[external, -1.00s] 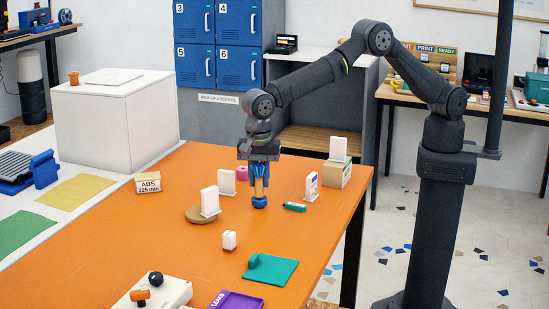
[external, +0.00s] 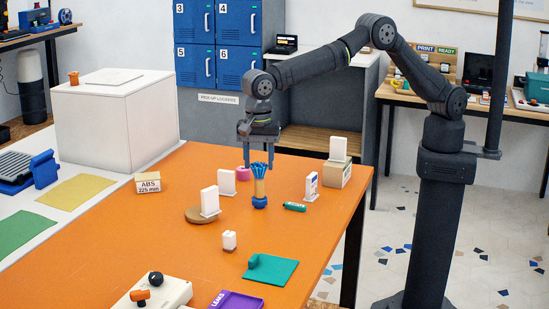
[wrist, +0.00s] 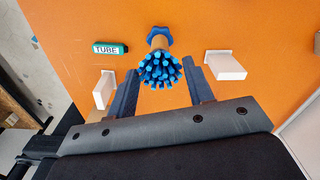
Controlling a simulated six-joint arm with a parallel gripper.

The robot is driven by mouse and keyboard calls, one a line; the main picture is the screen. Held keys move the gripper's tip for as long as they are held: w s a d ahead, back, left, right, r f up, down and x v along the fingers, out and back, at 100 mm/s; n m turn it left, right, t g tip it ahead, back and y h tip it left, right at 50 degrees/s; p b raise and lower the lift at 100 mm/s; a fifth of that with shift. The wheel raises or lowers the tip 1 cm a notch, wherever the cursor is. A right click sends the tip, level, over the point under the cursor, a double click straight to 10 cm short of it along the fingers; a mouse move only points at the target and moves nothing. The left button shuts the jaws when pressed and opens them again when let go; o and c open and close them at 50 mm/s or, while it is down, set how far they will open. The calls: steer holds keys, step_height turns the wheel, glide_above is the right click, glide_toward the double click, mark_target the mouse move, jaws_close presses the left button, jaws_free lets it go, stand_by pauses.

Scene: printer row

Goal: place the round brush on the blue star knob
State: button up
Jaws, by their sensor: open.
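The round brush (external: 260,187) stands upright, with blue bristles at the top and a tan handle below. Its lower end rests on the blue star knob (external: 260,203) on the orange table. In the wrist view the bristles of the brush (wrist: 160,69) face the camera, and the lobed knob (wrist: 159,34) shows beyond them. My gripper (external: 262,160) is open and empty, just above the brush. In the wrist view its fingers are spread to either side of the bristles, with gaps. The exact contact of the handle with the knob is too small to tell.
A green tube (external: 295,207) lies right of the knob. A white block on a round brown base (external: 197,216) stands to the left, a pink item (external: 243,173) behind. A white card (external: 312,187) stands to the right. The table front holds a teal pad (external: 270,272).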

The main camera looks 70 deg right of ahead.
mark_target(259, 179)
step_height(259, 179, up, 7)
steer(key=shift+f, duration=0.1)
stand_by(0.4)
step_height(259, 179, down, 13)
steer(key=shift+r, duration=2.3)
steer(key=shift+f, duration=0.1)
